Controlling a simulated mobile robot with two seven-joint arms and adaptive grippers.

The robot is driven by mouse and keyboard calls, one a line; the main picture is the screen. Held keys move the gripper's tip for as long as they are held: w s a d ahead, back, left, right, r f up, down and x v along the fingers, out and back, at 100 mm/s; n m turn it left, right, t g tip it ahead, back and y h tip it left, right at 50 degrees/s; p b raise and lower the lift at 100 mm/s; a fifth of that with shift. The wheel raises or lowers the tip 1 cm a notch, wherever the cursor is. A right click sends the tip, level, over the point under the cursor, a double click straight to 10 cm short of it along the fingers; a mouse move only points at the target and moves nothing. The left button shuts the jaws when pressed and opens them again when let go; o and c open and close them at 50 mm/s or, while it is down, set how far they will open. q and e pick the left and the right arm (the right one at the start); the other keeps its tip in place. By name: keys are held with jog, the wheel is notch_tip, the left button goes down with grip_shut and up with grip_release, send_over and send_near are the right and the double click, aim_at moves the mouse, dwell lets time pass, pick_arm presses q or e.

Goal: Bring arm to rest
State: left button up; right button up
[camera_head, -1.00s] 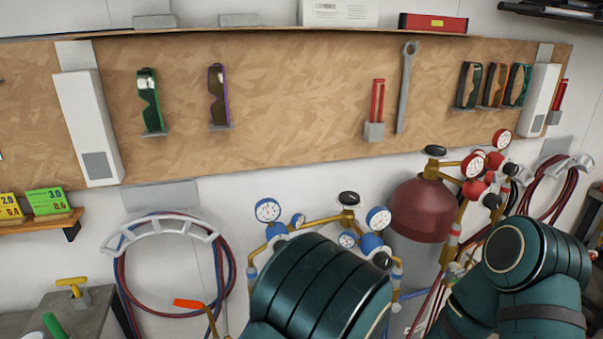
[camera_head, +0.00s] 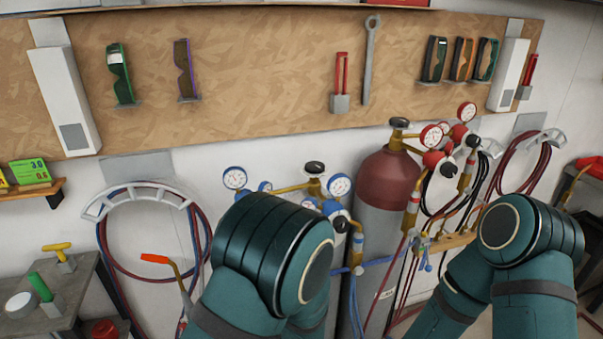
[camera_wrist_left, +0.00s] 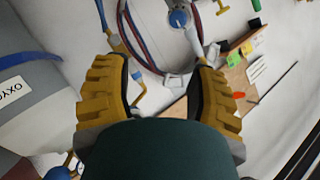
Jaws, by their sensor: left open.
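My left gripper shows in the left wrist view (camera_wrist_left: 158,95), with its two yellow-and-black fingers spread apart and no object held between them. Behind the fingers are a white wall and a coiled red and blue hose. In the head view two teal arm links of mine fill the lower middle and the lower right; both gripper ends are out of that picture. My right gripper is not in view.
A dark red gas cylinder (camera_head: 387,180) with gauges stands between my arms. A hose coil hangs on a white bracket (camera_head: 140,197) at left. A grey bench (camera_head: 75,295) with small tools is at lower left. A wooden pegboard (camera_head: 260,75) holds glasses and a wrench.

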pick_arm(q)
notch_tip(320, 180, down, 13)
jog(key=s+g+h+b, duration=0.1)
jog(key=s+g+h, duration=0.15)
jog(key=h, duration=0.55)
jog(key=s+d+f+g+h+b, duration=0.1)
jog(key=s+d+f+g+h, duration=0.2)
jog(key=s+h, duration=0.3)
jog(key=shift+s+d+g+h, duration=0.25)
jog(key=shift+s+g+h, duration=0.15)
jog(key=shift+s+g, duration=0.55)
jog(key=shift+s+f, duration=0.1)
